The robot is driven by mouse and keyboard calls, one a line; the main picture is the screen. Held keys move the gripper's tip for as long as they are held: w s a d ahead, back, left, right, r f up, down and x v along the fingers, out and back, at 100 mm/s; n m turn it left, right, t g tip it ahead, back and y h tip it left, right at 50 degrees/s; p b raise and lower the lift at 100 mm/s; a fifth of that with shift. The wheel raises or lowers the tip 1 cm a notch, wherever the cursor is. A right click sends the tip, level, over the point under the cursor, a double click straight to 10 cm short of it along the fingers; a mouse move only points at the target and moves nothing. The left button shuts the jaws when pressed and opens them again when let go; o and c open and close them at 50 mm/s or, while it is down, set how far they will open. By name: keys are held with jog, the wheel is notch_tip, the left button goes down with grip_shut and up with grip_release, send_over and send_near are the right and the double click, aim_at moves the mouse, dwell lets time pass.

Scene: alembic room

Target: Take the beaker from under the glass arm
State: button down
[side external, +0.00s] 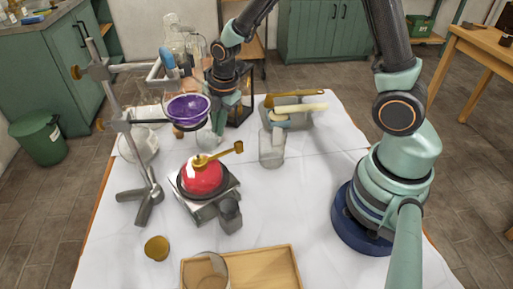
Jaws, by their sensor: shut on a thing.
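My gripper (217,122) points down near the back of the table, just right of the purple bowl. It is shut on a small clear glass beaker (207,138), low over the white cloth; I cannot tell whether the beaker touches it. The fingertips are small and partly hidden. The glass arm (163,74) appears to be the pale tube reaching out near the top of the metal stand (122,120), left of my gripper. The purple-filled bowl (187,108) sits close to my gripper on its left.
A red round flask (202,176) sits on a burner plate in front, with a brass spoon across it. Another beaker (271,150) and a grey box (292,112) stand right. A wooden tray (268,268) is at the front. White cloth (310,200) is clear at right.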

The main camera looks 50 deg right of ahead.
jog(key=shift+s+d, duration=0.6)
jog(key=shift+s, duration=0.8)
jog(key=shift+s+d, duration=0.65)
jog(key=shift+s, duration=0.7)
jog(key=shift+s+d, duration=0.6)
jog(key=shift+s, duration=0.8)
jog(key=shift+s, duration=0.1)
jog(key=shift+r, duration=0.1)
jog(key=shift+r, duration=1.4)
jog(key=shift+g, duration=1)
jog(key=shift+r, duration=0.15)
